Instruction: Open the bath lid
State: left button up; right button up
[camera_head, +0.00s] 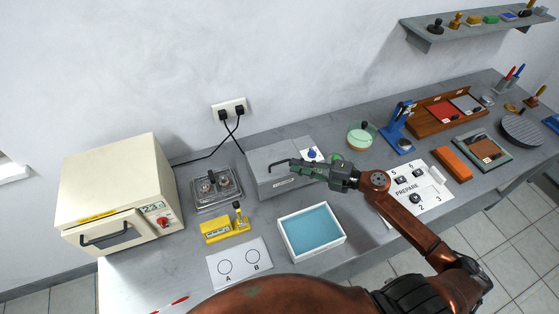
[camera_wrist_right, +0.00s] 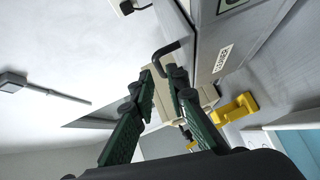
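The bath is a grey box (camera_head: 262,158) against the wall, with a flat grey lid that looks closed. A dark hooked handle (camera_head: 278,163) sticks out from it; the handle also shows in the right wrist view (camera_wrist_right: 170,48). My right gripper (camera_head: 294,165) is in front of the box at the handle and covers part of it. In the right wrist view its two green-padded fingers (camera_wrist_right: 162,78) are apart, with the hook's end near the gap between the tips. I cannot tell whether they touch it. My left gripper is not in view.
A blue-filled white tray (camera_head: 287,246) sits in front of the box. A metal unit (camera_head: 197,197), a yellow device (camera_head: 217,235) and a cream oven (camera_head: 90,185) stand left. A green round dish (camera_head: 352,142) and blue press (camera_head: 391,138) stand right.

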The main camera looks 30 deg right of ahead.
aim_at(281, 162)
jog(key=x, duration=0.5)
jog(key=shift+w+a, duration=0.4)
jog(key=shift+w, duration=0.05)
jog(key=shift+f, duration=0.1)
jog(key=shift+c, duration=0.7)
grip_shut()
